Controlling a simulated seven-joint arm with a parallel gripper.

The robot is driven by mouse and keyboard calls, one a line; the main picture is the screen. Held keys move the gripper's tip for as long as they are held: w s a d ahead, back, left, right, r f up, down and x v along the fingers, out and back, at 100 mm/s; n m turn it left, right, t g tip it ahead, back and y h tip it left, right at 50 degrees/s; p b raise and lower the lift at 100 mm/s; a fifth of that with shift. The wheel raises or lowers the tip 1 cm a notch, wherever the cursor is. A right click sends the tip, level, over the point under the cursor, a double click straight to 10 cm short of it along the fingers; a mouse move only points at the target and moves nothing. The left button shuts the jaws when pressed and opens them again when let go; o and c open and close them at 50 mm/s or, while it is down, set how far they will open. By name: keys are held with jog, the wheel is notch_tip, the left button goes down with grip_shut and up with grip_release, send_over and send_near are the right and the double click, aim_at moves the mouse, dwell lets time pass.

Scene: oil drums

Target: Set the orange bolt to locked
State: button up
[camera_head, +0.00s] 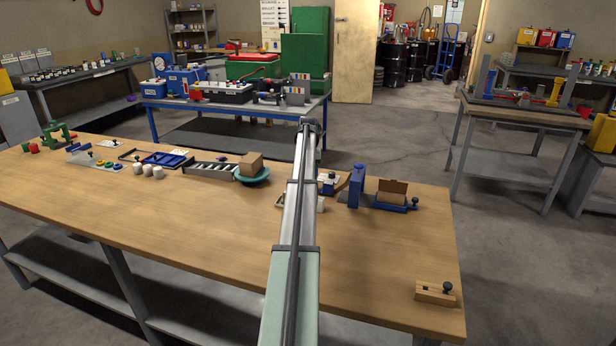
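A small tan-orange wooden block (432,296) with a slot along it lies near the front right corner of the wooden workbench (200,215). A dark round knob (447,287) stands at the block's right end. It looks like a bolt, but I see no other bright orange bolt and cannot confirm that this is the orange one. No lock marking can be read on it. My arm reaches from the bottom middle up over the bench and bends at the top. My gripper is hidden behind the arm, well away from the block.
A brown box on a teal dish (255,177), a ramp (210,170) and white cups lie left of the arm. The bench around the wooden block is clear.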

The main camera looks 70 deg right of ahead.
jog(key=shift+f, duration=0.15)
grip_shut()
dwell(0.4)
